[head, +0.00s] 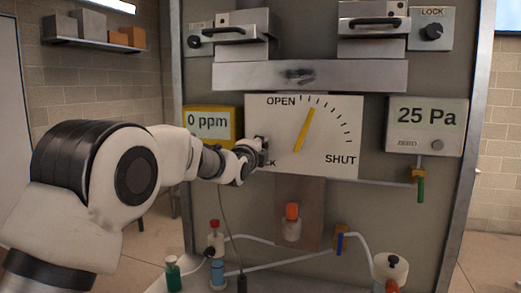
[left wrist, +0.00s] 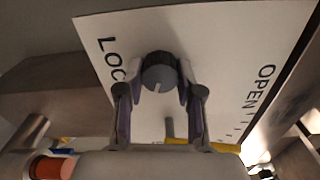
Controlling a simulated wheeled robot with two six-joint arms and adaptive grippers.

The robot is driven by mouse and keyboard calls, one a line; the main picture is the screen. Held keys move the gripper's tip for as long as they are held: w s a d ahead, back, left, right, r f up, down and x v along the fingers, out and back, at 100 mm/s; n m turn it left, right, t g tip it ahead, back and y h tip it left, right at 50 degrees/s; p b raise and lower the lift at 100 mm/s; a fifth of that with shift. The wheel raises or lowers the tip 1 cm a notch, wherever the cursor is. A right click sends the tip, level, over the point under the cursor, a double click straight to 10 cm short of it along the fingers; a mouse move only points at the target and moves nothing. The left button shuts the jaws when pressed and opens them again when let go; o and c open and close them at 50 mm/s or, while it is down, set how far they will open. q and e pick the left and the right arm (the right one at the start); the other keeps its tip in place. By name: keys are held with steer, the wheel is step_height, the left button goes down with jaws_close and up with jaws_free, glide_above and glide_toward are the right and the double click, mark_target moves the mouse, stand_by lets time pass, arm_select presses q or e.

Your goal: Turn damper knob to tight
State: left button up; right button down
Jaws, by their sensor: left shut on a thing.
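The damper plate (head: 345,115) is a white panel marked OPEN at the top and SHUT at the lower right. Its yellow pointer (head: 304,130) leans a little right of upright. The dark round knob (left wrist: 158,72) sits by the LOCK lettering in the left wrist view, with a pale notch on its lower face. My left gripper (head: 262,150) is at the plate's left edge, where it hides most of the knob and part of the lettering. In the left wrist view its fingers (left wrist: 158,78) are shut on the knob's two sides. My right gripper is not in view.
A yellow meter (head: 207,122) reading 0 ppm is just behind my left arm. A display (head: 426,116) reading 25 Pa is at the right. Handled drawers are above. An orange-capped fitting (head: 292,212), tubing and bottles are below.

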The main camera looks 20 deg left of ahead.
arm_select(q)
steer(key=o, duration=1.2)
steer(key=shift+c, duration=0.2)
steer(key=s, duration=1.2)
steer(key=shift+a, duration=0.15)
